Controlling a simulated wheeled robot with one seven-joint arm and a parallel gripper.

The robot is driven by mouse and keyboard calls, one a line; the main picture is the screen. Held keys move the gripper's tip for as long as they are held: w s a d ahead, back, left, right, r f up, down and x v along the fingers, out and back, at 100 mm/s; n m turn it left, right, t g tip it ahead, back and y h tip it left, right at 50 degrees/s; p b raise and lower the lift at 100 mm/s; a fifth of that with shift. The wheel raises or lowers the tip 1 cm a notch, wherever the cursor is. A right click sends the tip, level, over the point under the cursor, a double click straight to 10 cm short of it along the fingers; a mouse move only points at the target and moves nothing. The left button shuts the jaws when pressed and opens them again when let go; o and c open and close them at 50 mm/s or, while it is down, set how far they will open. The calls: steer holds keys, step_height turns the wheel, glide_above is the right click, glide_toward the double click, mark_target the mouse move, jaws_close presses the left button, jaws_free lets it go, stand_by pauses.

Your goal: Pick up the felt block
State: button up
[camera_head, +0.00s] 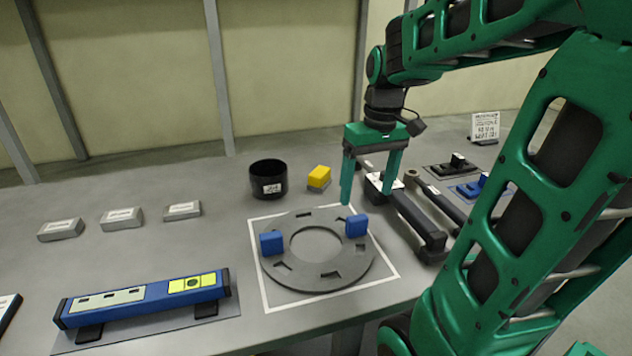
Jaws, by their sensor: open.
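A small block with a yellow top and a grey lower part, which looks like the felt block (319,178), sits on the table to the right of a black cup. No label on it can be read. My gripper (369,196) points down with its two green fingers apart and nothing seen between them. It is to the right of the block in the picture, apart from it. The left finger is close to the right blue block on the turret plate in the picture; I cannot tell its height above the table.
The grey turret plate (350,270) bears two blue blocks (271,243) inside a white outline. The black cup (268,180) stands behind it. Dark tools (415,220) lie to the right. A blue rack (145,300) and several grey labelled blocks (122,219) are at left, with bare table between.

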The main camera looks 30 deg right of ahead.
mark_target(320, 171)
steer(key=w+d+n, duration=0.1)
steer(key=w+n, duration=0.1)
steer(key=w, duration=0.4)
steer(key=w+d+r+n, duration=0.1)
steer(key=w+n, duration=0.2)
steer(key=w, duration=0.4)
steer(key=w+d+r+n, duration=0.1)
steer(key=w+n, duration=0.1)
steer(key=w, duration=0.5)
steer(key=shift+w+d+r+t, duration=0.1)
steer(key=shift+w+d+t, duration=0.05)
steer(key=shift+t, duration=0.15)
steer(key=shift+w+n, duration=0.3)
steer(key=shift+w+f, duration=0.15)
steer(key=shift+f, duration=0.3)
steer(key=f, duration=0.6)
steer(key=w+f, duration=0.1)
steer(key=f, duration=0.3)
steer(key=shift+a, duration=0.4)
steer(key=shift+r, duration=0.1)
steer(key=c, duration=1.3)
